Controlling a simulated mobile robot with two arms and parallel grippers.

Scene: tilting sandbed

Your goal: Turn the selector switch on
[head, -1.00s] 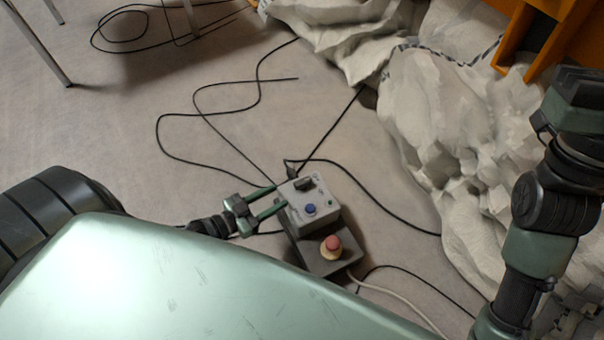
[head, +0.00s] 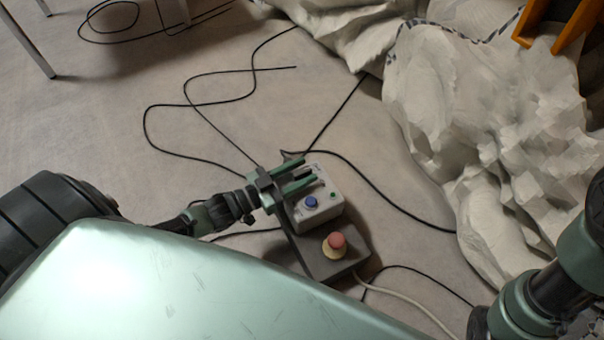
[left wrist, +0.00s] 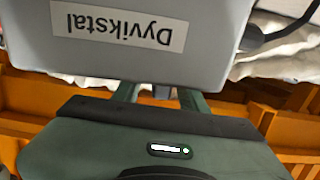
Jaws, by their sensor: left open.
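The grey control box (head: 322,211) sits on a dark base on the floor. It carries a blue button (head: 311,202), a small green button or lamp (head: 333,194) and a red mushroom button (head: 336,243) on a yellowish collar. My left gripper (head: 309,169) is open, its two green fingers over the far end of the box's top. The black selector switch (head: 304,174) is partly hidden between the fingers; I cannot tell whether they touch it. In the left wrist view the box side with an upside-down "Dyvikstal" label (left wrist: 118,26) is close above my gripper fingers (left wrist: 158,92).
Black cables (head: 200,105) lie loose on the grey floor around the box. A pale crumpled rock-like mass (head: 480,120) fills the right side. Orange structure (head: 560,30) stands at the top right, metal legs (head: 30,40) at the top left. The floor left of the box is mostly clear.

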